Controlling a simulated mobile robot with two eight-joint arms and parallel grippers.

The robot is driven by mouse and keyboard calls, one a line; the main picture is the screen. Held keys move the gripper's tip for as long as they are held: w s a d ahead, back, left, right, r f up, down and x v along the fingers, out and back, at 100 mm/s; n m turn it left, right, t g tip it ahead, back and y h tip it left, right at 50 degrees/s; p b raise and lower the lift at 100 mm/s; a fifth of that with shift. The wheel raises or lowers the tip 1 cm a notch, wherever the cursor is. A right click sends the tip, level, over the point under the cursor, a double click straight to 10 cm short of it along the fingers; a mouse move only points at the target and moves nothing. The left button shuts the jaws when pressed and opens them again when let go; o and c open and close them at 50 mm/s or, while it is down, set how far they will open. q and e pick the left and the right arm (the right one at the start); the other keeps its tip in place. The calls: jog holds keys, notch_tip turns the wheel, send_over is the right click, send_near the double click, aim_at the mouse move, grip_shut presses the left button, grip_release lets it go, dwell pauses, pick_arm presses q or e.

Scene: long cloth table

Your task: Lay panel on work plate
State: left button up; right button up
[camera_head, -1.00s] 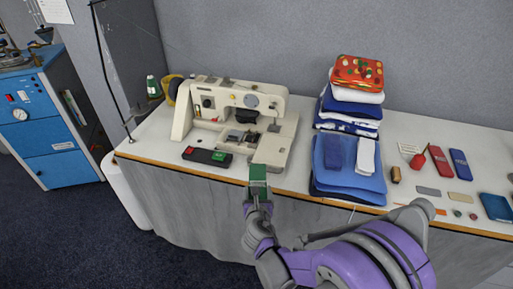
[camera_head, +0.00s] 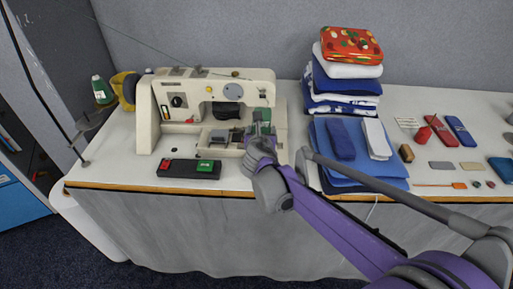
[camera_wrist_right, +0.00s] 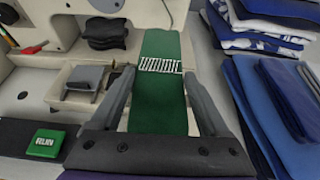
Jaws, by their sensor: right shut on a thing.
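A green panel (camera_wrist_right: 160,105) with a band of white stitching lies between the fingers of my right gripper (camera_wrist_right: 158,90), which is shut on it. In the head view the right gripper (camera_head: 262,136) is at the front right of the sewing machine (camera_head: 215,93), and only a small green bit of the panel shows beyond the fingers. The panel points toward the machine's bed, over its right end; I cannot tell whether it touches. Grey plates (camera_head: 224,137) are on the bed, left of the gripper; I cannot tell which is the work plate. My left gripper is out of view.
A black control box (camera_head: 189,169) with red and green buttons lies in front of the machine. Folded cloth stacks (camera_head: 345,85) stand close on the right. A green thread spool (camera_head: 101,90) is at the left. Small tools lie at the far right of the table (camera_head: 130,160).

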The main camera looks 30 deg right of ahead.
jog(key=f, duration=0.4)
jog(key=shift+s+f+b, duration=0.2)
jog(key=shift+b, duration=0.15)
jog(key=shift+f+b, duration=0.4)
jog(key=shift+f, duration=1.7)
